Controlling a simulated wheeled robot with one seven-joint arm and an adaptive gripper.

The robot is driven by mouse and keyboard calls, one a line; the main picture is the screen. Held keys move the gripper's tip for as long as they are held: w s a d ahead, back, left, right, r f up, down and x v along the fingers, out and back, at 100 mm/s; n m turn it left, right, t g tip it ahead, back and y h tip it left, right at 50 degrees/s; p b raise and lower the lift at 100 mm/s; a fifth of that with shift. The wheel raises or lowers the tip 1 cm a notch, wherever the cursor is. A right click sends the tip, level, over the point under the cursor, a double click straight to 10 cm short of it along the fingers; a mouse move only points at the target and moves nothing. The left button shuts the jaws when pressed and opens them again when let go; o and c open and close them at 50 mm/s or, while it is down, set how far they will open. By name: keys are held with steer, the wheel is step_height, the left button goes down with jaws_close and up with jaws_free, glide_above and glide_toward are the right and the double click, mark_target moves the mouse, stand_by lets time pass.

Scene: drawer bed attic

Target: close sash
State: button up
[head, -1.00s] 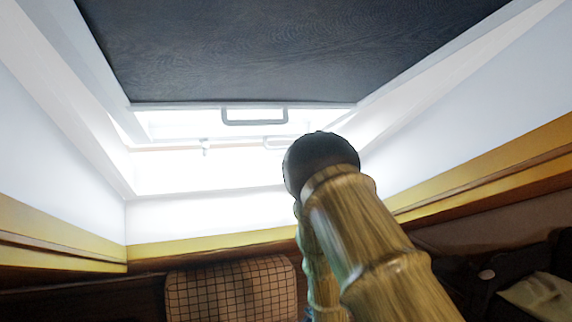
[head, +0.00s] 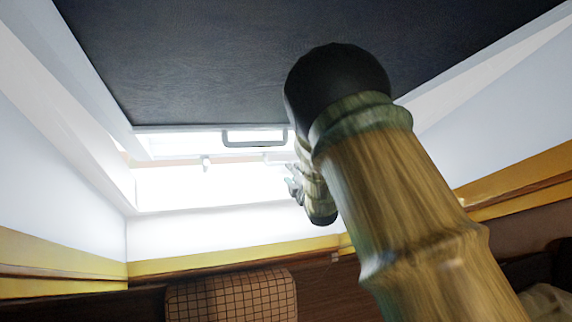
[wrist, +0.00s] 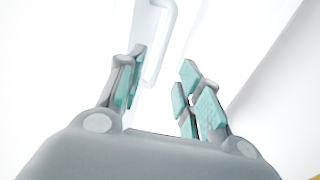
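The roof window has a large dark panel (head: 190,70) across its upper part, with bright white openings below. A grey U-shaped handle (head: 254,141) hangs at the panel's lower edge. I cannot tell whether the handle belongs to the sash or to a blind. A pale handle (wrist: 160,45) shows in the wrist view, ahead of the fingers. My gripper (wrist: 165,88) is open and empty, its teal-padded fingers apart and not touching that handle. In the head view, my gripper shows below and right of the grey handle, partly hidden by my arm.
White sloping window reveals (head: 60,150) flank the opening on both sides. Yellow wood trim (head: 190,260) runs below it. A checked cushion (head: 230,298) stands low in the middle. My forearm covers much of the right side.

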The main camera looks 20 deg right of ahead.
steer(key=p+x, duration=0.3)
steer(key=x, duration=0.5)
steer(key=shift+w, duration=0.2)
steer(key=c, duration=0.8)
jaws_close()
